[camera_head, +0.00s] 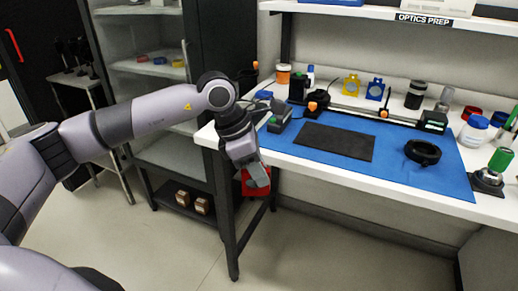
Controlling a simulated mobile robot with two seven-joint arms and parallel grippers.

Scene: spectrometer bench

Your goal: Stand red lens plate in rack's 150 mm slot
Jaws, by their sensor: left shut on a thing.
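My left gripper (257,178) is shut on the red lens plate (249,187). It holds the plate in the air in front of the bench's left front corner, below the level of the top. The gripper covers much of the plate, which shows only as red edges. A yellow lens plate (351,85) and a blue lens plate (375,89) stand upright at the back of the bench, by a low dark rail with orange knobs. I cannot make out a 150 mm slot or any slot marks. My right gripper is not in view.
A blue mat (310,152) covers the bench, with a black pad (333,141) and a black ring (422,152) on it. A dark bench leg (228,225) is close to my gripper. An overhead shelf (380,11) spans the back.

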